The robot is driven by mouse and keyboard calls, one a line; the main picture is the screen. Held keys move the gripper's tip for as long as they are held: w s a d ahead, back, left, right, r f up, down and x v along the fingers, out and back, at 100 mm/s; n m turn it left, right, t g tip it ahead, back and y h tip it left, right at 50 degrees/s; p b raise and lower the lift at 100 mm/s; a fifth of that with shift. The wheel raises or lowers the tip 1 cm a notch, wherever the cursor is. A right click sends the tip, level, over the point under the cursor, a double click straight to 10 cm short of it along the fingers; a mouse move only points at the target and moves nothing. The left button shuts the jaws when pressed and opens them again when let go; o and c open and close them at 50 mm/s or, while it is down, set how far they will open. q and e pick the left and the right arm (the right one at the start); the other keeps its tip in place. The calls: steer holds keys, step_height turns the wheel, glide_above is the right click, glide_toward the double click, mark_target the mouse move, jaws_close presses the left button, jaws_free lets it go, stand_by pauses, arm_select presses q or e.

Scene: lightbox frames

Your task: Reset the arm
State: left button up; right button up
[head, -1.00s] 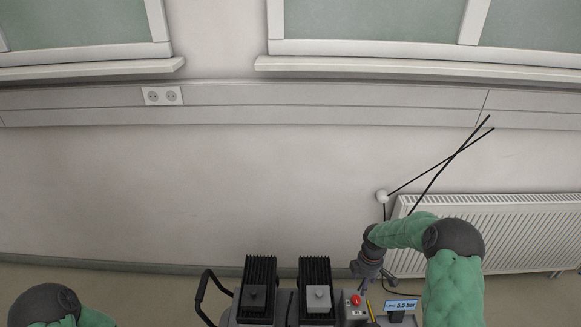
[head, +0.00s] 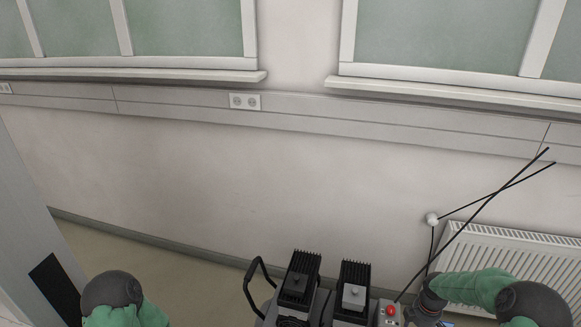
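My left arm (head: 122,305) shows only as a dark joint and green sleeve at the bottom left edge; its gripper is out of the frame. My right arm (head: 480,289), also in a green sleeve, comes in at the bottom right and bends left. My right gripper (head: 430,312) is at its end, beside the red button (head: 391,311) and cut by the lower edge. Its fingers are not clear, and nothing is seen held in it.
A dark unit with two black finned blocks (head: 299,280) and a side handle (head: 254,283) stands at bottom centre. Thin dark rods (head: 480,223) cross at right before a white radiator (head: 510,254). A grey panel (head: 25,220) stands at left. Open floor (head: 140,262) lies between.

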steer(key=s+a+f+m+y, duration=0.1)
steer(key=s+a+f+m, duration=0.15)
steer(key=a, duration=0.45)
steer(key=s+a+f+m+y, duration=0.1)
steer(key=s+a+f+m, duration=0.15)
steer(key=a, duration=0.45)
steer(key=s+a+f+m+y, duration=0.1)
steer(key=a+f, duration=0.3)
steer(key=a, duration=0.3)
steer(key=s+a+f+m+y, duration=0.1)
steer(key=s+a+m, duration=0.7)
steer(key=s+a, duration=0.3)
steer(key=s, duration=0.3)
steer(key=shift+f, duration=0.15)
